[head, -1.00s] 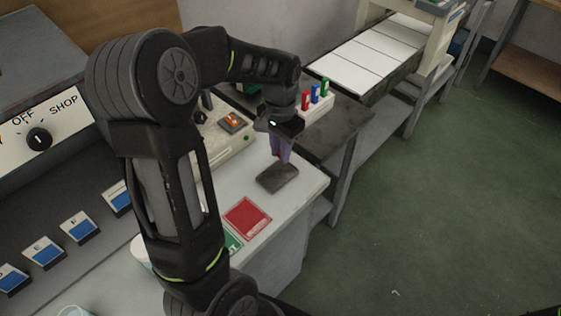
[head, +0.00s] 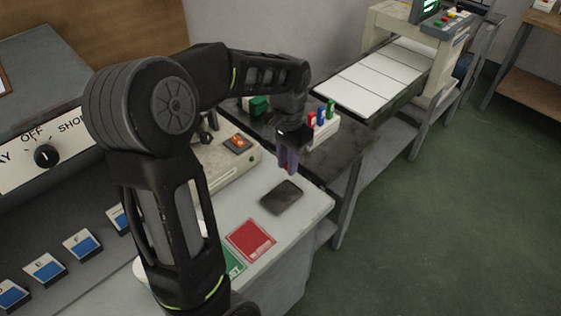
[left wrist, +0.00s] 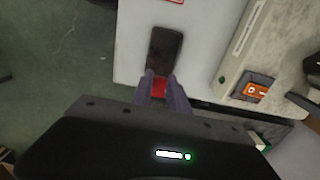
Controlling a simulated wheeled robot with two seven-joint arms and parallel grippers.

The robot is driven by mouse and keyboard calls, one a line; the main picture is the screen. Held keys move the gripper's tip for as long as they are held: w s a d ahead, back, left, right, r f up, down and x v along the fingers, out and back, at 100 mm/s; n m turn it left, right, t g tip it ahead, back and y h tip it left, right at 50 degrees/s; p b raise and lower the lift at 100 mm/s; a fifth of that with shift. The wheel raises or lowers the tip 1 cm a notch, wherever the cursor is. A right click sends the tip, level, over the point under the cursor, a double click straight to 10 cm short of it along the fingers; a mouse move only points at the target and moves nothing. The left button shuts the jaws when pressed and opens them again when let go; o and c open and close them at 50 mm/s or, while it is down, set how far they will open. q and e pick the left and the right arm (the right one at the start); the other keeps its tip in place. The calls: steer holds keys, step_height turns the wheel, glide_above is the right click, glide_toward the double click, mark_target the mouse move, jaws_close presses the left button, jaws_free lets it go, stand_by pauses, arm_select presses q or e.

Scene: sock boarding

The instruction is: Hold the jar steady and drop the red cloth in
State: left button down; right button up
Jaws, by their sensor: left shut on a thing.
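My left gripper (head: 288,163) is shut on a small red piece, held above the far end of the white bench. The red piece shows between the purple fingers in the left wrist view (left wrist: 159,88). It may be the red cloth; most of it is hidden by the fingers. A dark flat pad (head: 282,197) lies on the bench in front of the fingers, and it also shows in the left wrist view (left wrist: 165,50). No jar can be made out. My right gripper is not in view.
A red card (head: 250,240) and a partly hidden green card (head: 234,262) lie on the bench. A beige device with an orange switch (head: 238,143) stands beside the gripper. A white rack (head: 322,132) with red, blue and green pieces stands behind. Bench front edge is close.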

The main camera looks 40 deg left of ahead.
arm_select(q)
steer(key=w+d+f, duration=0.1)
steer(key=w+d, duration=0.3)
steer(key=d, duration=0.4)
steer(key=w+d+f+n, duration=0.1)
steer(key=w+d+f, duration=0.1)
steer(key=w+d, duration=0.3)
steer(key=d, duration=0.4)
steer(key=shift+d, duration=0.2)
steer(key=shift+w+f, duration=0.1)
